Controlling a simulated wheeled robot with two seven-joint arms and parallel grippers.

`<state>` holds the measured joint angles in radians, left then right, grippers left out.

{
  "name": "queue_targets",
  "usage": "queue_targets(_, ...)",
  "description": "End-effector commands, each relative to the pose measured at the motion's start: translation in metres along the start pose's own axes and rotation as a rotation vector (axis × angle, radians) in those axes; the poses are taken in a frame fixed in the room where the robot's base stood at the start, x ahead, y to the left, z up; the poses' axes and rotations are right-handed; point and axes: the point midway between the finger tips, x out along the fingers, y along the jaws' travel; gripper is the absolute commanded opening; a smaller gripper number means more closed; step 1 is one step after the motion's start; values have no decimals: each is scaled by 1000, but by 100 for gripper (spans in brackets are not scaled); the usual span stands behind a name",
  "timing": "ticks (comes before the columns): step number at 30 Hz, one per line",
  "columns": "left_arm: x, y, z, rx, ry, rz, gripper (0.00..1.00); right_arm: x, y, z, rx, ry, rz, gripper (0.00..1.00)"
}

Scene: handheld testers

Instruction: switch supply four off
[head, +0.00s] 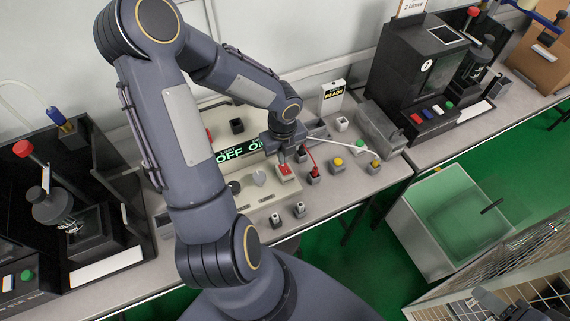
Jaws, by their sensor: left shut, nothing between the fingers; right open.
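A beige supply unit (262,196) stands on the bench behind and beside my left arm. Its dark display reads "OFF" and "ON" (229,153) in green letters, partly hidden by the arm. A red button (285,170) sits on the unit's sloping front, with a pale knob (259,178) and a dark knob (234,187) to its left. My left gripper (281,158) is shut and empty, pointing down just over the red button. I cannot tell whether it touches it. No number four is legible. My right gripper (507,305) is open at the lower right, far from the unit.
Several small blocks with red and yellow tops (337,163) stand right of the unit, with red and white leads. A "READY" sign (333,95) stands behind them. Black testers (416,70) flank the unit. A clear-walled bin (420,237) and wire basket (540,290) are at right.

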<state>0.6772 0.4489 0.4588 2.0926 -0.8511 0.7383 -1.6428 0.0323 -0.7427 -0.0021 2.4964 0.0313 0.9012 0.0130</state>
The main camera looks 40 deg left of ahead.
Motion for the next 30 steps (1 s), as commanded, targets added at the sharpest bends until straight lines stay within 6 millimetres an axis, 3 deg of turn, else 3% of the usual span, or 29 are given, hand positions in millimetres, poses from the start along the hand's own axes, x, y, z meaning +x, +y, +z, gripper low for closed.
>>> queue_targets(17, -51, 0, 0, 0, 0, -1, 0, -42, -19, -21, 0, 0, 0, 56)
queue_targets(30, -51, 0, 0, 0, 0, -1, 0, -42, -19, -21, 0, 0, 0, 56)
